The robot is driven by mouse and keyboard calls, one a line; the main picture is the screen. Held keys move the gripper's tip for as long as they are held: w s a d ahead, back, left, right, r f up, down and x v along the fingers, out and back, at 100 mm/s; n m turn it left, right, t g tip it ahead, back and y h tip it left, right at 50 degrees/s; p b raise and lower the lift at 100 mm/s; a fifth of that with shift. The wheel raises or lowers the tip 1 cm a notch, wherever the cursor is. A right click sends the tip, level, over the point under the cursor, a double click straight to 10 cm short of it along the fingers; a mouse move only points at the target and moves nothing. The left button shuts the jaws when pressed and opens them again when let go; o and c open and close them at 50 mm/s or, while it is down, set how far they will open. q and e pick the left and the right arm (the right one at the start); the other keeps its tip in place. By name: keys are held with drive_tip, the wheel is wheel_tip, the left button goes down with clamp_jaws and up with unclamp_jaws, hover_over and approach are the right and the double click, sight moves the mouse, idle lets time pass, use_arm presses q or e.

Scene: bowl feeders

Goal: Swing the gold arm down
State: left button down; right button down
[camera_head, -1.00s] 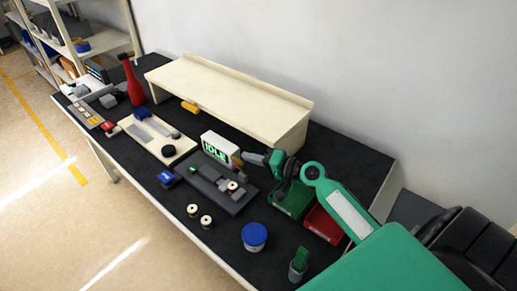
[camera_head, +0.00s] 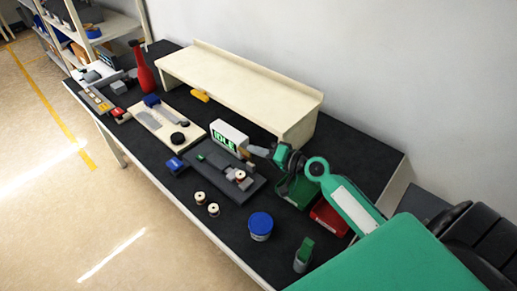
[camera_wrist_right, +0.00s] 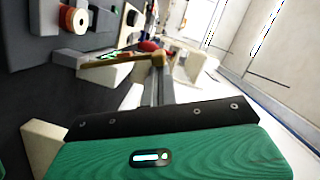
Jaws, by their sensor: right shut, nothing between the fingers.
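The gold arm (camera_wrist_right: 112,60) shows in the right wrist view as a thin tan-gold bar lying across the picture, beside the dark base. In the head view a small tan-gold piece (camera_head: 243,153) shows next to the white IDLE display (camera_head: 229,138), partly hidden by my gripper. My right gripper (camera_head: 256,151) is shut and empty, its tips close to the display's right side. In the right wrist view the grey fingers (camera_wrist_right: 159,70) are together and reach the gold arm's right end. I cannot tell whether they touch it. My left gripper is not in view.
A dark fixture plate (camera_head: 222,172) lies below the display. A beige shelf (camera_head: 245,85) stands behind. Green (camera_head: 297,190) and red (camera_head: 328,216) bins sit under my right arm. Copper-white spools (camera_head: 207,203) and a blue-lidded tub (camera_head: 260,226) stand in front.

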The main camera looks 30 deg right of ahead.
drive_tip(key=s+a+f+n+h+p, duration=0.2)
drive_tip(key=a+f+n+p, duration=0.1)
drive_tip(key=a+f+n, duration=0.1)
drive_tip(key=shift+a+n, duration=0.8)
drive_tip(key=shift+a, duration=0.2)
drive_tip(key=shift+f, duration=0.1)
drive_tip(key=shift+s, duration=0.1)
